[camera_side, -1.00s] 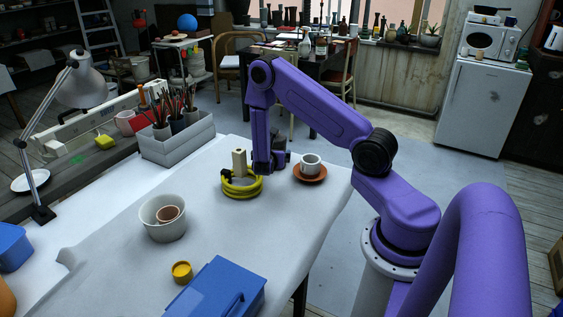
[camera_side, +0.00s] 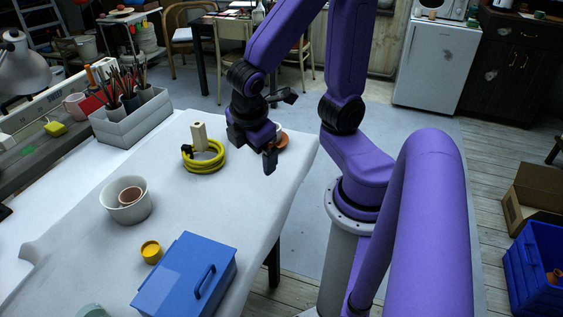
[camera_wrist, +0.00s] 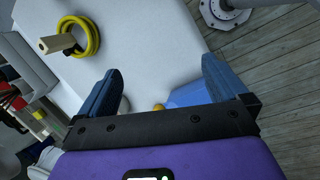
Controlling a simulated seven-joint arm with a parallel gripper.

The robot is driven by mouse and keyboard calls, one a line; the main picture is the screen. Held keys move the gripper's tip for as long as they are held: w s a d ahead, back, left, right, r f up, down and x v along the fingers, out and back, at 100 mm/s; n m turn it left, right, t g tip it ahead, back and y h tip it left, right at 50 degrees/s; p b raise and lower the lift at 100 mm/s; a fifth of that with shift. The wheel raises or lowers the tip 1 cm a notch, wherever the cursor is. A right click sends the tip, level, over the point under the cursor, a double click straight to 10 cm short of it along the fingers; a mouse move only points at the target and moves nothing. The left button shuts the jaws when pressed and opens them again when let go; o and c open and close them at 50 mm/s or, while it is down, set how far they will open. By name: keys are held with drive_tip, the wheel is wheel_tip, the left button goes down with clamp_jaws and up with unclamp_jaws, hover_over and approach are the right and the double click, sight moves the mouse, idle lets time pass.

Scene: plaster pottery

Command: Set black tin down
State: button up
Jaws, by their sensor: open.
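My gripper (camera_side: 268,150) is above the table's right edge, in front of the terracotta saucer (camera_side: 281,144), and hides most of it. In the wrist view my gripper (camera_wrist: 161,84) has its two fingers wide apart with nothing between them; white table cloth shows beyond. I cannot make out a black tin in either view. The white table (camera_side: 215,203) also shows in the wrist view (camera_wrist: 155,45).
A yellow coil (camera_side: 205,165) with a pale block (camera_side: 199,137) lies left of my gripper. A blue box (camera_side: 180,285), yellow pot (camera_side: 151,252) and white bowl (camera_side: 126,212) stand nearer the front. The cloth between the coil and blue box is clear.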

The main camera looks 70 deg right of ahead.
drive_tip(key=s+a+r+g+y, duration=0.1)
drive_tip(key=s+a+r+y, duration=0.1)
drive_tip(key=s, duration=0.6)
drive_tip(key=shift+a+y, duration=0.8)
drive_tip(key=shift+a, duration=0.4)
